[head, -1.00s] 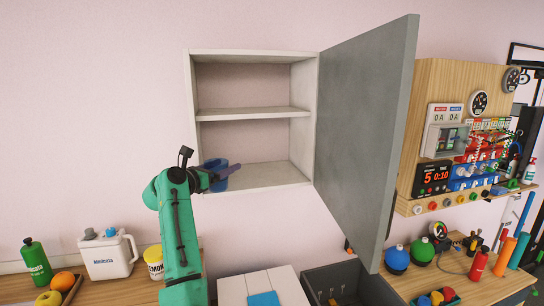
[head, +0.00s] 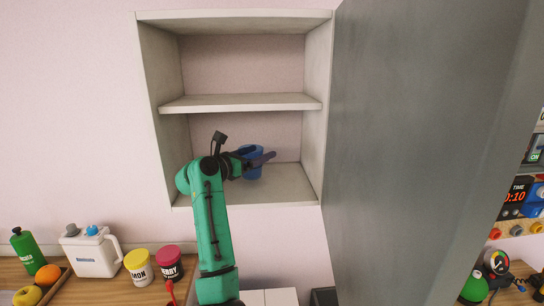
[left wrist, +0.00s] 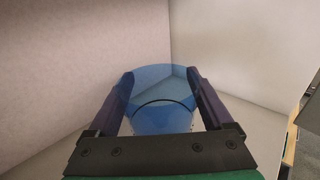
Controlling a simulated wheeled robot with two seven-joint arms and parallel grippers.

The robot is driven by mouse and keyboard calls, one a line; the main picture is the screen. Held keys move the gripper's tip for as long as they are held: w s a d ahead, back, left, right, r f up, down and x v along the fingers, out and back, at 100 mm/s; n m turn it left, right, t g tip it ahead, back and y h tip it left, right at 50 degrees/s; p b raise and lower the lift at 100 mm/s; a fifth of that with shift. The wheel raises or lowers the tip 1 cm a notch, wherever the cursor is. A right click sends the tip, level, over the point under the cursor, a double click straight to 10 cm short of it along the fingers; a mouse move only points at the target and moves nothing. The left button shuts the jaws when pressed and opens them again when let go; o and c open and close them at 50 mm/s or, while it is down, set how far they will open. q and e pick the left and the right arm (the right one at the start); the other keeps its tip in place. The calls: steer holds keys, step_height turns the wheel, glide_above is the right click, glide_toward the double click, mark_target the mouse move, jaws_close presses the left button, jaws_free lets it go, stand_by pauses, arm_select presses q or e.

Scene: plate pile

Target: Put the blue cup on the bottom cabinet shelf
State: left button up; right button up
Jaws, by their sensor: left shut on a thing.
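The blue cup (head: 253,166) is in the lower compartment of the open wall cabinet, over the bottom shelf (head: 290,186). My left gripper (head: 262,160) is shut on the cup, and the green arm reaches in from the front. In the left wrist view the blue cup (left wrist: 158,100) stands between the two dark fingers (left wrist: 160,95), one on each side. I cannot tell whether its base touches the shelf. My right gripper is not in view.
A middle shelf (head: 240,103) lies above the cup. The grey cabinet door (head: 420,150) stands wide open on the right. Below on the counter are a white jug (head: 90,252), a yellow jar (head: 138,268), a red jar (head: 170,263) and a green bottle (head: 28,252).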

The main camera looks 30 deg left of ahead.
arm_select(q)
steer(key=shift+s+f, duration=0.5)
steer(key=shift+f, duration=0.3)
steer(key=shift+s+a+f, duration=0.1)
steer(key=shift+s, duration=0.45)
steer(key=o, duration=1.1)
steer(key=shift+w+f, duration=0.1)
steer(key=shift+w, duration=0.1)
steer(key=s+b, duration=0.2)
steer(key=s, duration=0.2)
steer(key=s+a+b, duration=0.1)
steer(key=s+b, duration=0.1)
steer(key=s, duration=0.2)
steer(key=s+b, duration=0.2)
steer(key=s, duration=0.2)
steer(key=shift+a, duration=0.3)
steer(key=shift+s, duration=0.1)
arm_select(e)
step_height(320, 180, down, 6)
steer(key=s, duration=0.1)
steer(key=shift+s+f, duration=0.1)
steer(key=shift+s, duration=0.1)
